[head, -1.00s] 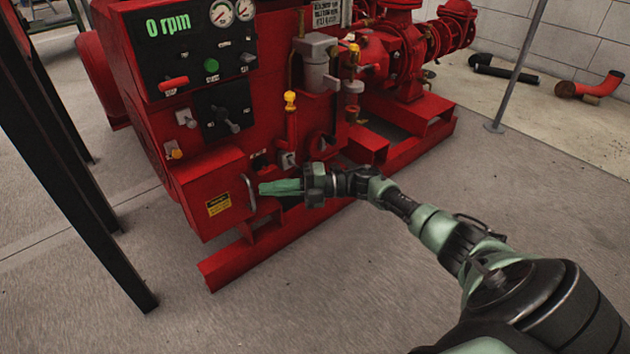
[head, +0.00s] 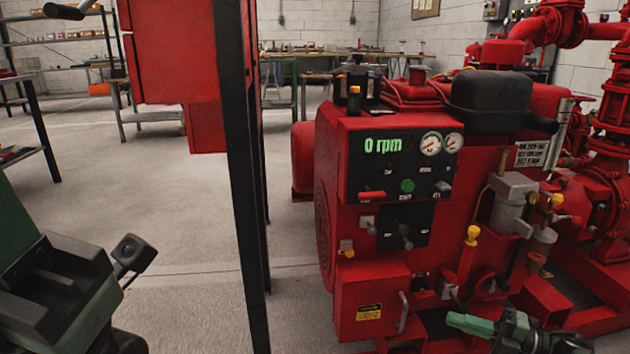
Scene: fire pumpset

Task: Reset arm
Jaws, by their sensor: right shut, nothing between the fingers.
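My right gripper (head: 470,324) shows at the bottom right, with its green fingers shut and empty. It is in front of the red pumpset (head: 350,240), to the right of the handle (head: 403,312) on the lower red box (head: 365,300). The picture shows a gap between the fingertips and the handle. The rest of my right arm is mostly cut off by the bottom edge.
The pumpset's black panel (head: 378,155) reads 0 rpm. A black post (head: 240,170) with red boxes (head: 170,50) stands left of the pumpset. Shelves (head: 75,40) and workbenches (head: 300,75) are behind. Grey floor (head: 190,240) is free at the left.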

